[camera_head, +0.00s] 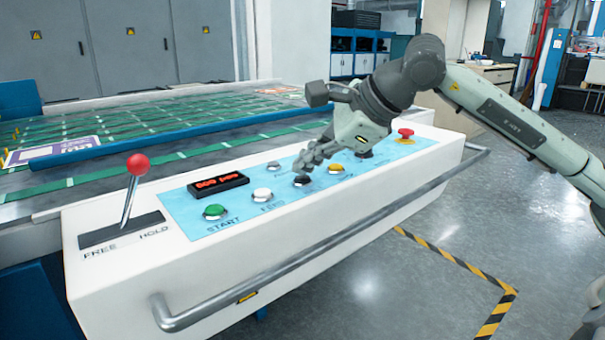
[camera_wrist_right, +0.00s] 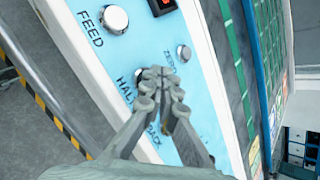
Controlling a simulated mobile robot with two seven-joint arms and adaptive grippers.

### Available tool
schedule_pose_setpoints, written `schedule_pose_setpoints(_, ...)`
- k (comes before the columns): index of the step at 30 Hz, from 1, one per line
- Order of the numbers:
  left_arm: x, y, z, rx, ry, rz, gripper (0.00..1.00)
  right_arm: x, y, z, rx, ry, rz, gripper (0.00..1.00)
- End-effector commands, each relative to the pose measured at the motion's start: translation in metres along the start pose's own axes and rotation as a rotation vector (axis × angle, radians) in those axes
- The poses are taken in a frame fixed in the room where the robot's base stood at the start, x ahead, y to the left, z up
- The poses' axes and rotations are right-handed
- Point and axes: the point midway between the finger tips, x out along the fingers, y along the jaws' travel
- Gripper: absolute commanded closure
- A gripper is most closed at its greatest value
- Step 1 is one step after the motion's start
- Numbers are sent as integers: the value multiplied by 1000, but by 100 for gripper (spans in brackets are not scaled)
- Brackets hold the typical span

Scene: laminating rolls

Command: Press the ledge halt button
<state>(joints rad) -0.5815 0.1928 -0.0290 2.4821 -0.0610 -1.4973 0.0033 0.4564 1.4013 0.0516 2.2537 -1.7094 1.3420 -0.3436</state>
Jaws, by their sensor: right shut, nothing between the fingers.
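The ledge is a white console (camera_head: 330,225) with a light blue panel. The halt button (camera_head: 302,181) is a dark round button in a metal ring, between the white feed button (camera_head: 262,195) and the yellow back button (camera_head: 336,168). My right gripper (camera_head: 306,160) is shut and empty, its fingertips just above and beside the halt button. In the right wrist view the closed fingertips (camera_wrist_right: 160,88) lie over the panel by the HALT lettering and mostly hide that button. I cannot tell whether they touch it. My left gripper is not in view.
The panel also has a green start button (camera_head: 215,212), a small zero button (camera_head: 273,166), a red display (camera_head: 218,184) and a red mushroom button (camera_head: 405,133). A red-knobbed lever (camera_head: 135,175) stands left. A metal rail (camera_head: 330,240) runs along the front.

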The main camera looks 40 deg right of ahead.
Motion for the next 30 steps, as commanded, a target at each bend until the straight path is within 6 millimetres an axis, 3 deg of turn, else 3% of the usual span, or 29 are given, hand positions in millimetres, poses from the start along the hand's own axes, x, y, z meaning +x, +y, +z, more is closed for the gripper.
schedule_pose_setpoints(16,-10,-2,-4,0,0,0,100,-9,-6,6,0,-1,-1,100)
schedule_pose_setpoints(30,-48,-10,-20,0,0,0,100,-40,-29,29,0,-1,-1,100)
